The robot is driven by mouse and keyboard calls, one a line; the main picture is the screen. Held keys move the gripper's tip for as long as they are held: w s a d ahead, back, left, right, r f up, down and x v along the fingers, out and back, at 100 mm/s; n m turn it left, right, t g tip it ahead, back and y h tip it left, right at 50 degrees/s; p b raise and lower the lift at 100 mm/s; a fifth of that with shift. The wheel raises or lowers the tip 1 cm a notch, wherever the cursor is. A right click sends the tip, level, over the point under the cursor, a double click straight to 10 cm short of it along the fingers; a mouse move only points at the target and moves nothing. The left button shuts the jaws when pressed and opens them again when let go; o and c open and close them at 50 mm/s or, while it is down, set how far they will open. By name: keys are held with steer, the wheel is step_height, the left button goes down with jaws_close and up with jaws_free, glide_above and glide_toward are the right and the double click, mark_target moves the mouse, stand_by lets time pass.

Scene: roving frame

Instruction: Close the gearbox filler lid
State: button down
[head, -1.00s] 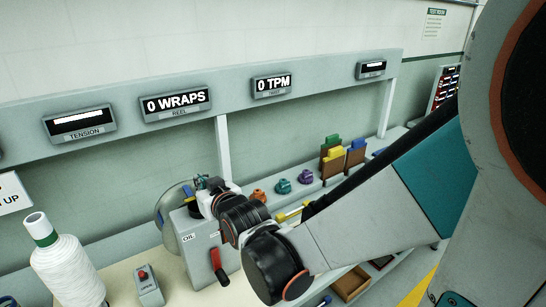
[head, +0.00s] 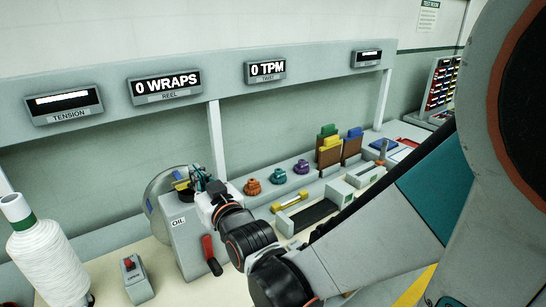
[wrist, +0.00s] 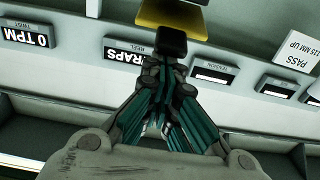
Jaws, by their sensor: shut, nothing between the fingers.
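The grey gearbox (head: 182,240), marked OIL, stands on the bench at the left, with a red-handled lever (head: 211,255) on its front. A small yellow plate (head: 181,185), apparently the filler lid, shows tilted up above its top. My gripper (head: 204,184) is over the gearbox top, just right of this plate. In the wrist view my gripper (wrist: 171,45) is shut and empty, its dark fingertip pads close to the yellow plate (wrist: 170,16). I cannot tell whether they touch. My gripper partly hides the filler opening.
A white thread cone (head: 46,255) and a grey box with a red button (head: 137,280) stand left of the gearbox. Orange, teal and purple knobs (head: 278,177) sit behind my arm. The display rail (head: 226,83) runs above the bench.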

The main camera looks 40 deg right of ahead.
steer(key=shift+s+f+b, duration=0.2)
steer(key=shift+f+b, duration=0.1)
steer(key=shift+b, duration=0.1)
steer(key=f+t+b, duration=0.1)
steer(key=b, duration=0.2)
steer(key=s+f+t+b, duration=0.1)
steer(key=f+b, duration=0.1)
steer(key=b, duration=0.2)
steer(key=shift+s+f, duration=0.15)
steer(key=shift+s, duration=0.05)
